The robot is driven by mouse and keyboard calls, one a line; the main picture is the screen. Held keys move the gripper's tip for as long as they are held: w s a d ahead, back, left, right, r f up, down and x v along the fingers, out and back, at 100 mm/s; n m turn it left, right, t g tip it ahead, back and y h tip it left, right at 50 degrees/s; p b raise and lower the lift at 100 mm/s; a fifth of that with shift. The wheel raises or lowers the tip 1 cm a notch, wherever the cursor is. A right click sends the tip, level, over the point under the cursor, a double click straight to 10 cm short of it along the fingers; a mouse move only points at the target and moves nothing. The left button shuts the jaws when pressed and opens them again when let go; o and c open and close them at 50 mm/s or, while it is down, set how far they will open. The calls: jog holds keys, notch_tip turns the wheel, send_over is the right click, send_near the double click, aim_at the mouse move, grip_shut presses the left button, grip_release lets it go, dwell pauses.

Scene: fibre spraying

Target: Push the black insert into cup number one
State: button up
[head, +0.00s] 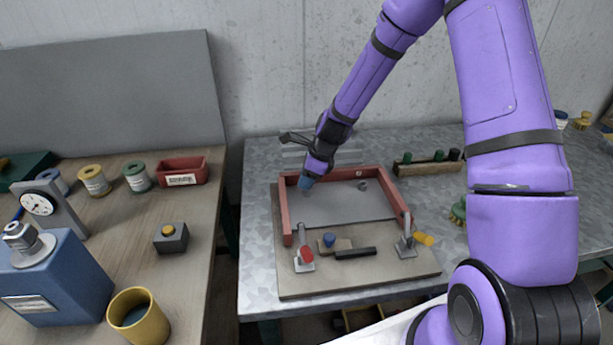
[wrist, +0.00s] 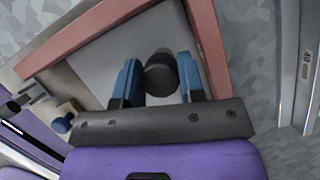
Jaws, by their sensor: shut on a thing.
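My gripper (head: 306,184) is low over the left back part of a grey plate (head: 335,210) framed by red walls (head: 284,212). In the wrist view its two blue fingers (wrist: 158,82) are shut on a dark round piece (wrist: 160,70), which looks like the black insert. In the head view the gripper hides this piece. A small grey ring-like part (head: 362,186) sits on the plate near the back wall, right of my gripper. I cannot tell whether it is cup number one. Whether the insert touches anything below it is hidden.
A clamp with a red handle (head: 306,255) and one with a yellow handle (head: 423,239) stand at the board's front corners. A blue knob (head: 328,240) and a black bar (head: 355,252) lie between them. A wooden rack (head: 425,168) stands right. The plate's middle is clear.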

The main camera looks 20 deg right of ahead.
jog(key=shift+f, duration=0.3)
jog(key=o, duration=1)
jog(key=v, duration=1)
jog(key=shift+r, duration=0.4)
jog(key=shift+d, duration=0.15)
